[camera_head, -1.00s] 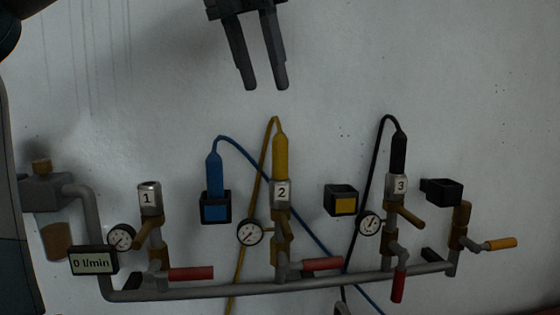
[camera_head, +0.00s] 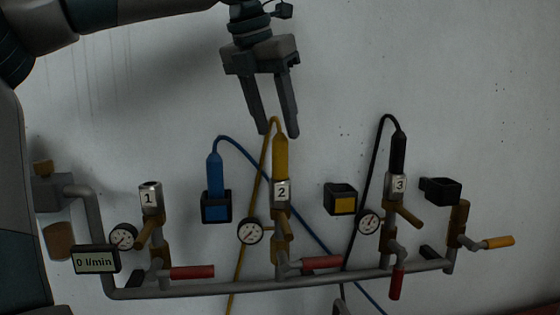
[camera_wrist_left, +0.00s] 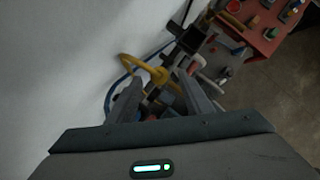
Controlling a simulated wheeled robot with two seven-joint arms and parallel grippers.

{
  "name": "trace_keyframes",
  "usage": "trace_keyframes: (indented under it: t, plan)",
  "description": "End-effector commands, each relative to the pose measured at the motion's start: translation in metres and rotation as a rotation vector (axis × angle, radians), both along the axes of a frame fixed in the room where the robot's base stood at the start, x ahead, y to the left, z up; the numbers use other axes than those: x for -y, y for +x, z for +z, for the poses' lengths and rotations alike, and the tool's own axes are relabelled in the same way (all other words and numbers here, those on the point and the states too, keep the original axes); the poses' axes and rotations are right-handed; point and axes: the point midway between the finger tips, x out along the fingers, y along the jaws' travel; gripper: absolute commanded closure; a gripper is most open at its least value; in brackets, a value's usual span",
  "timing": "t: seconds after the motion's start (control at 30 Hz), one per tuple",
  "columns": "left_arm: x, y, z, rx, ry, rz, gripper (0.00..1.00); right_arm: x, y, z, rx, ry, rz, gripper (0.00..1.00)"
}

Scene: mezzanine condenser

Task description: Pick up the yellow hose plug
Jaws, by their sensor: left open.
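The yellow hose plug (camera_head: 281,157) stands upright in the socket marked 2 (camera_head: 282,190), with its yellow hose looping over the top and down behind. My left gripper (camera_head: 281,134) is open and points down, its fingertips close above the plug at the hose loop. No grip on the plug shows. In the left wrist view, the yellow plug (camera_wrist_left: 160,76) and its hose appear beyond and between the open fingers (camera_wrist_left: 160,97). My right gripper is not in view.
A blue plug (camera_head: 214,174) sits in a blue-marked holder to the left, and a black plug (camera_head: 398,153) in socket 3. Socket 1 (camera_head: 150,196) is empty. A yellow-marked holder (camera_head: 341,199) is empty. Gauges, red levers and a pipe (camera_head: 200,291) lie below.

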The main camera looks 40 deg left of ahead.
Motion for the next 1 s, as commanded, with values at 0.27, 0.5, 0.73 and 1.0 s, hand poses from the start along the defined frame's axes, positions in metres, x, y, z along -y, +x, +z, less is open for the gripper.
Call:
trace_keyframes:
  t: [0.27, 0.5, 0.73, 1.0]
  plan:
    - [-0.002, 0.007, -0.021, -0.006, -0.002, -0.001, 0.54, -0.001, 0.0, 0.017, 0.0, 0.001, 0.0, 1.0]
    - [-0.004, 0.016, -0.046, -0.003, -0.001, 0.0, 0.54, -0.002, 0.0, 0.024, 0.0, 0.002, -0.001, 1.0]
    - [-0.004, 0.017, -0.049, -0.001, 0.0, 0.0, 0.54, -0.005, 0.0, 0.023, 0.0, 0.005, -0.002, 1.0]
    - [-0.004, 0.017, -0.048, -0.001, 0.0, 0.0, 0.54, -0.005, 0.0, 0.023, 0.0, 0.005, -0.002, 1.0]
